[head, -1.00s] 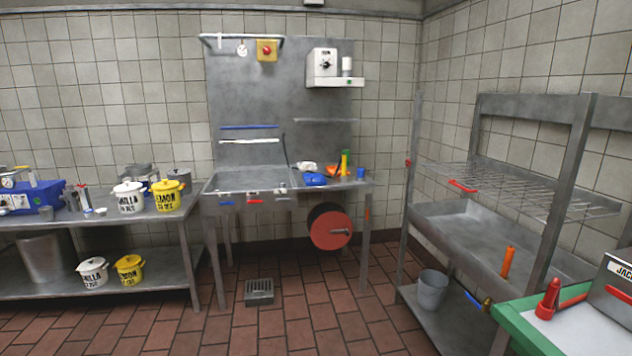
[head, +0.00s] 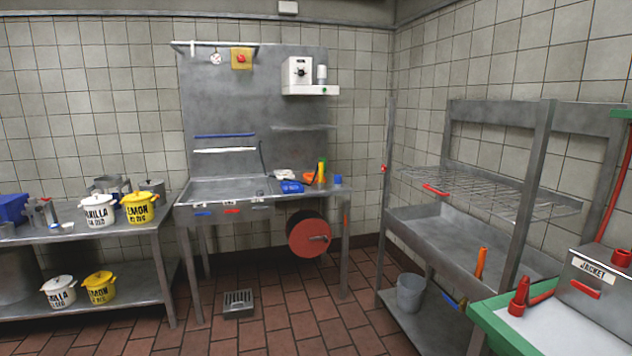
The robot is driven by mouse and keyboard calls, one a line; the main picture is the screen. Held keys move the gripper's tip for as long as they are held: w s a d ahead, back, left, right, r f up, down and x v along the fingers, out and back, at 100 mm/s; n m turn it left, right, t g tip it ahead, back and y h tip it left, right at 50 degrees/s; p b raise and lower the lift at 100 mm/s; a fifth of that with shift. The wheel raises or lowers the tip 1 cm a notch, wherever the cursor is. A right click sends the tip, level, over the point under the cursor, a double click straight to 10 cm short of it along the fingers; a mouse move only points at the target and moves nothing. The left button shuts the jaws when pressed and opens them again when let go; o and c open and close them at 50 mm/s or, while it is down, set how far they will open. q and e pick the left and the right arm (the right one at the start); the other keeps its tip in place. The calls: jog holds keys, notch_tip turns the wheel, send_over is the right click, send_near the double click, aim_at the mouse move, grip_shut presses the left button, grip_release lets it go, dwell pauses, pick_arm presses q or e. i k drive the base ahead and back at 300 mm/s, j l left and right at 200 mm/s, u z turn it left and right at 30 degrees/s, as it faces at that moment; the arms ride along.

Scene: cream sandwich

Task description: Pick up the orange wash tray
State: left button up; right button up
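A small orange object (head: 309,178) lies on the right end of the steel sink counter (head: 262,199) at the back wall. It is partly hidden by a blue item (head: 291,187) and an upright yellow and green item (head: 321,171). It is too small to tell for sure whether it is the orange wash tray. Neither of my grippers shows in the head view.
A steel table (head: 145,231) with pots stands at the left. A steel rack (head: 447,245) and a green-edged table (head: 489,323) stand at the right. A red reel (head: 307,234) hangs under the sink counter. The tiled floor (head: 283,327) before it is mostly clear, with a drain grate (head: 238,303).

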aim_at(308, 176)
jog(key=i, duration=1.45)
